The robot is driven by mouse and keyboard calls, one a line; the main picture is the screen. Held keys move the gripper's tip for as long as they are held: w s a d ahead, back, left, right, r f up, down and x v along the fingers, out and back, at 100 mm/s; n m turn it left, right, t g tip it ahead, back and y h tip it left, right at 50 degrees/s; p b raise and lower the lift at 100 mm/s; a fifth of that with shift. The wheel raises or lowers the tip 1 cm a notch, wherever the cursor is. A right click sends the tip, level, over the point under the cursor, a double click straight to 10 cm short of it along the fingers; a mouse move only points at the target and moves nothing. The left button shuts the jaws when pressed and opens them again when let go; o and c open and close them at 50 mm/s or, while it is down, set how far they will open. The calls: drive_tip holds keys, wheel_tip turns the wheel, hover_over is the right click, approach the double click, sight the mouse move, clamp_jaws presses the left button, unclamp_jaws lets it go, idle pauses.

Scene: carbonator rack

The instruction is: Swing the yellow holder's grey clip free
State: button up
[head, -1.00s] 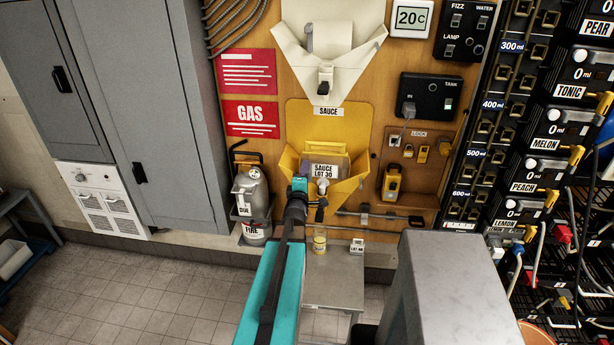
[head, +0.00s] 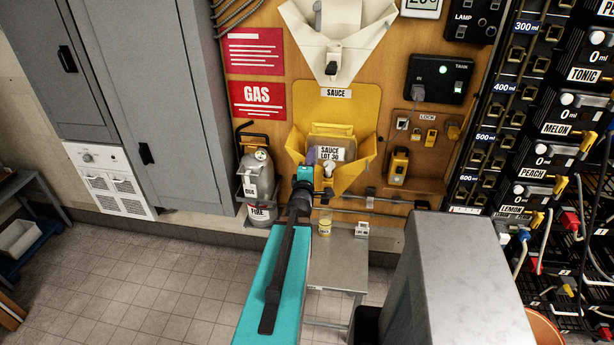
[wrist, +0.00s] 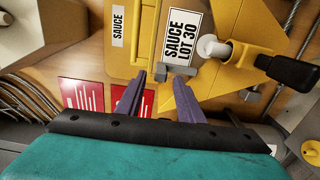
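The yellow holder (head: 356,108) is on the wooden wall panel under a SAUCE label. It holds a pouch (head: 330,153) labelled SAUCE LOT 30 with a white spout, also close up in the wrist view (wrist: 212,46). A grey clip (wrist: 176,71) lies across the holder's front below the lot label, just beyond my fingertips. My gripper (wrist: 160,82) is open, its two purple fingers apart with nothing visibly held. I cannot tell whether a finger touches the clip. In the head view my arm's teal end covers the holder's lower left, and the clip is not clear there.
A white holder (head: 335,40) hangs above. A black-handled valve (wrist: 288,72) juts out right of the spout. A small table (head: 338,262) stands below.

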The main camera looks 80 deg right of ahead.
drive_tip(key=a+p, duration=0.2)
drive_tip(key=a, duration=0.1)
drive_tip(key=shift+r, duration=0.15)
drive_tip(key=a+p, duration=0.1)
drive_tip(key=p, duration=0.2)
drive_tip(key=a+p, duration=0.1)
drive_tip(key=p, duration=0.2)
drive_tip(key=shift+w+a, duration=0.1)
drive_tip(key=shift+a, duration=0.05)
